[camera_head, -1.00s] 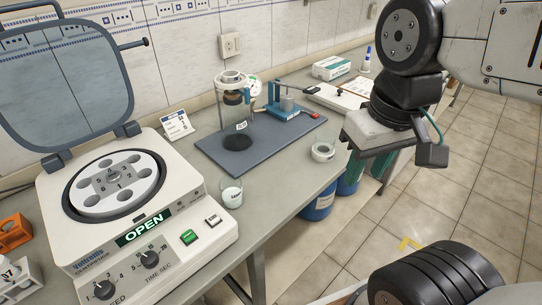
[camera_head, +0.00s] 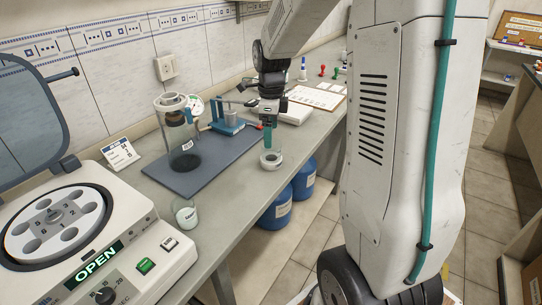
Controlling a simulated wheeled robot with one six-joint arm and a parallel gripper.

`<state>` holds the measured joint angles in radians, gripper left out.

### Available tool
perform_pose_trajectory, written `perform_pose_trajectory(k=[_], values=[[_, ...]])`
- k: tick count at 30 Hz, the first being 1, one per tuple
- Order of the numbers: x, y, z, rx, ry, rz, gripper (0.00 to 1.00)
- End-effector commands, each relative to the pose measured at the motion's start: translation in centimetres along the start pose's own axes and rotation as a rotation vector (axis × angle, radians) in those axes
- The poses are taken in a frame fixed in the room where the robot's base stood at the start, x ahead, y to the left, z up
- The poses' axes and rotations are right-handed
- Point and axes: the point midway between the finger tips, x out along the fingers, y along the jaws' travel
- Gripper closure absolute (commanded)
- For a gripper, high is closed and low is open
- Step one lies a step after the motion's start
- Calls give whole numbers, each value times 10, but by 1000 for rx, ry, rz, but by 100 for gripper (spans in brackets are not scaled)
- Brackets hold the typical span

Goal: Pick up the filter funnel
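A small round white-rimmed vessel (camera_head: 271,162) stands near the bench's front edge; it may be the filter funnel, but it is too small to be sure. My gripper (camera_head: 268,146) points down right above it, with a teal finger reaching to or just over its rim. I cannot tell whether they touch or whether the fingers are apart. A tall clear glass cylinder (camera_head: 178,140) with a white ringed top and dark contents stands on the blue-grey mat (camera_head: 205,172) to the left.
A centrifuge (camera_head: 150,235) with its lid up and a small beaker (camera_head: 186,213) are at the left. A blue apparatus (camera_head: 227,120) stands behind my gripper. A white card (camera_head: 120,153) leans near the wall. Blue drums (camera_head: 277,210) are under the bench.

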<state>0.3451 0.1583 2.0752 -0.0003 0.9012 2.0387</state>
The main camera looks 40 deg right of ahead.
Motion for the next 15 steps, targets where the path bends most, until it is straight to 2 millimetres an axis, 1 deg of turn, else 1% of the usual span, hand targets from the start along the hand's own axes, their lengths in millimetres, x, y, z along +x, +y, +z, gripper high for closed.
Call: perform_pose_trajectory(k=[1, 5, 15], values=[[8, -8, -1, 59, 3, 5, 13], [19, -17, -2, 141, 4, 7, 13], [59, -14, -2, 150, 5, 9, 13]])
